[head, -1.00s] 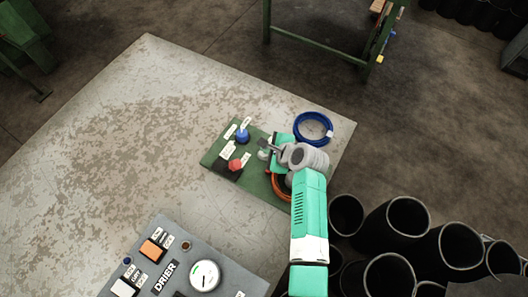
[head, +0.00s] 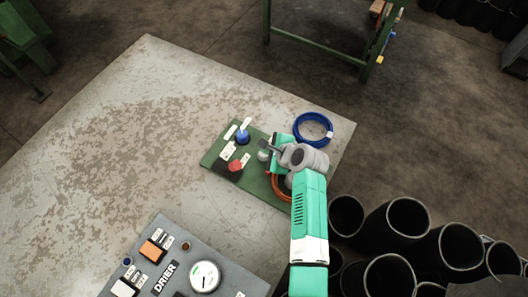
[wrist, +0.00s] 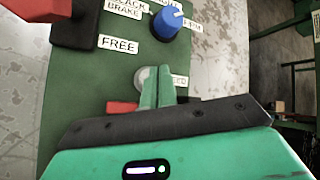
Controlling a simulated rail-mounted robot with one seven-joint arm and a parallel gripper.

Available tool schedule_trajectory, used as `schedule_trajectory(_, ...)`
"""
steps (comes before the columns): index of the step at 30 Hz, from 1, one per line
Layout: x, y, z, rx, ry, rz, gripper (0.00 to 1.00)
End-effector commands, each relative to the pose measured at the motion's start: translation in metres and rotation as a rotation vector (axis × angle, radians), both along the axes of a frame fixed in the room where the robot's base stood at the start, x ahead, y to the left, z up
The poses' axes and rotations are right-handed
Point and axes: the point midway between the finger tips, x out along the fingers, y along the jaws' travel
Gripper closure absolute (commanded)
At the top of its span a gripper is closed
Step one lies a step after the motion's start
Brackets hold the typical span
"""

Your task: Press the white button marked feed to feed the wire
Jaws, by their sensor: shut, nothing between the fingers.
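The white button (wrist: 144,76) is a pale round button on the green panel (wrist: 75,100). In the wrist view its label, partly hidden, shows letters ending in "EED" (wrist: 181,82). My gripper (wrist: 157,74) is shut and empty, its two green fingers side by side. Its fingertips overlap the button's right part in the wrist view; I cannot tell whether they touch it. In the head view the button (head: 263,155) shows as a pale spot close beside my gripper (head: 266,147).
A blue knob (wrist: 168,24) and a red switch (wrist: 35,18) on a black base sit on the same panel. A blue coil (head: 313,127) and an orange coil (head: 280,187) lie near my arm. A grey drier panel (head: 215,250) is at the front. The table's left side is clear.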

Motion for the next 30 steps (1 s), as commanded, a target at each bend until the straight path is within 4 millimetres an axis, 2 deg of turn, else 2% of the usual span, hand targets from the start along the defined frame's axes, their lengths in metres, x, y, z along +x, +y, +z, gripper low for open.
schedule_trajectory(18,0.0,0.0,-0.0002,0.0,0.0,0.0,1.0)
schedule_trajectory(30,0.0,-0.0002,-0.0086,0.001,0.0,-0.001,1.0)
